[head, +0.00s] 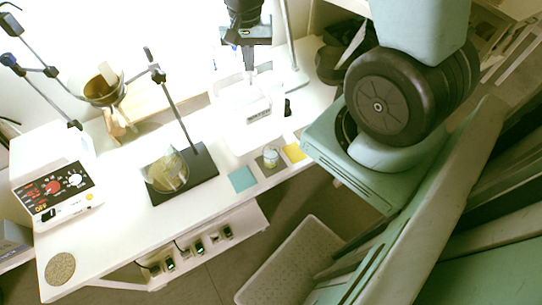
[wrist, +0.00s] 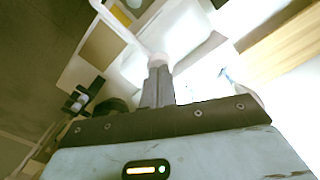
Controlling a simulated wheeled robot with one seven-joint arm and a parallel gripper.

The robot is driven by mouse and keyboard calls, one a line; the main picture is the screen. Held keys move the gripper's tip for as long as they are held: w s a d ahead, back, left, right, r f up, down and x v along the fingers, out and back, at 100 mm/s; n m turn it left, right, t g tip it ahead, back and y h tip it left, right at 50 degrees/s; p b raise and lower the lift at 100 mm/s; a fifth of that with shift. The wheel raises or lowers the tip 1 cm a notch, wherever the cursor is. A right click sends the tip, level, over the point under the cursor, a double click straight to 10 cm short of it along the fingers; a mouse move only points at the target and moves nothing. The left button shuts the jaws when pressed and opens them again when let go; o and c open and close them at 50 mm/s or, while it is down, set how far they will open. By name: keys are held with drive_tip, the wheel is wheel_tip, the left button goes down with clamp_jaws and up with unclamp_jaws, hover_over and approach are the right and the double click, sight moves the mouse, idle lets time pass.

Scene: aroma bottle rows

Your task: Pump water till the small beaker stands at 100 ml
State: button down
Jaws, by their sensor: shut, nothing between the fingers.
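The small beaker (head: 271,157) is clear and stands on a dark square mat between a teal mat and a yellow mat in the head view. I cannot read its water level. A white pump dispenser (head: 258,112) stands just behind it; its pale spout (wrist: 122,32) runs to the upper left in the wrist view. My gripper (head: 249,76) points down above the dispenser in the head view. In the wrist view its fingers (wrist: 157,68) are together, with their tips at the white pump head (wrist: 158,60). Whether they touch it I cannot tell.
A black-based stand (head: 205,170) with a round glass dish (head: 167,173) is left of the dispenser. A heater unit (head: 55,190) and a cork disc (head: 60,268) are at the far left. A pale crate (head: 290,262) is on the floor below the bench.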

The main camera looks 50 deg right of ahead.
drive_tip(key=shift+f+b, duration=0.65)
drive_tip(key=shift+f, duration=0.3)
drive_tip(key=shift+r, duration=0.1)
drive_tip(key=shift+r+p, duration=1.3)
drive_tip(key=shift+r, duration=0.15)
drive_tip(key=shift+f+b, duration=0.9)
drive_tip(key=shift+f, duration=0.4)
drive_tip(key=shift+r+p, duration=1.1)
drive_tip(key=shift+r, duration=0.2)
drive_tip(key=shift+r, duration=0.1)
wheel_tip(320, 180, up, 6)
drive_tip(key=p, duration=0.5)
idle(0.3)
